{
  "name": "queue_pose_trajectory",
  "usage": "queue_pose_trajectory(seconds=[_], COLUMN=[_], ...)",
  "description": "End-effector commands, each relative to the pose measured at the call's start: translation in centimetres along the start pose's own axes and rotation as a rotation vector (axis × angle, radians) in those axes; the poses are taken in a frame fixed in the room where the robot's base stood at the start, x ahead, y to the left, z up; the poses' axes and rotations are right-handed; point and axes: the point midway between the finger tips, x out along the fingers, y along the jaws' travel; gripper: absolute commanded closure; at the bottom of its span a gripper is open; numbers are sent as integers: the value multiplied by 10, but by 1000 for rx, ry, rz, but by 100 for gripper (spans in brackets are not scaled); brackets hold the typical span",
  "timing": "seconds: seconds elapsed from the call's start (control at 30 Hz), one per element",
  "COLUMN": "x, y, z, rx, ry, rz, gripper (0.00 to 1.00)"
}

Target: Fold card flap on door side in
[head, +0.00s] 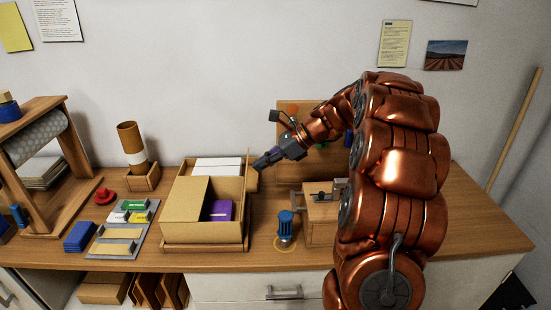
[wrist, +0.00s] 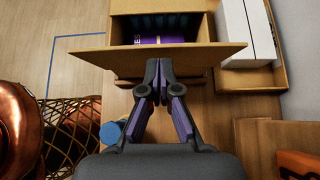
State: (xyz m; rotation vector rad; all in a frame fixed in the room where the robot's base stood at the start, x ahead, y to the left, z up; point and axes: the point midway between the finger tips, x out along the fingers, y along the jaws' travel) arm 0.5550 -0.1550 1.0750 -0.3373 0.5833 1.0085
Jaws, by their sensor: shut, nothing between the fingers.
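An open cardboard box (head: 206,236) stands on the wooden bench, with a purple item (head: 219,210) inside. One card flap (head: 187,200) lies over the left part of its opening. Another card flap (head: 251,171) stands out at the box's right side; I cannot tell from the pictures which side is the door side. My gripper (head: 258,164) is shut and empty at this right flap. In the wrist view the flap (wrist: 200,58) spans the picture, and the gripper tips (wrist: 159,66) are at its near edge, seemingly touching. The purple item (wrist: 165,40) shows behind it.
A tray with white blocks (head: 217,166) sits behind the box. A blue-handled stamp (head: 286,224) and a wooden block fixture (head: 322,212) stand to the right. A grey tray of coloured pieces (head: 124,228) lies left.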

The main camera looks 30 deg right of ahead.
Motion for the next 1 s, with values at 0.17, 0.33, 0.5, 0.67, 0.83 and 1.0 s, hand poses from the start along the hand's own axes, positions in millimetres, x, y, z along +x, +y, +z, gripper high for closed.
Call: queue_pose_trajectory(seconds=[0.17,0.33,0.5,0.67,0.83,1.0], x=[7,8,7,6,5,5], y=[1,0,0,3,8,11], z=[7,7,7,9,11,12], rx=[1,1,1,0,2,1], ry=[0,-1,0,12,47,68], rz=[2,1,1,2,0,0], gripper=[100,100,100,100,100,100])
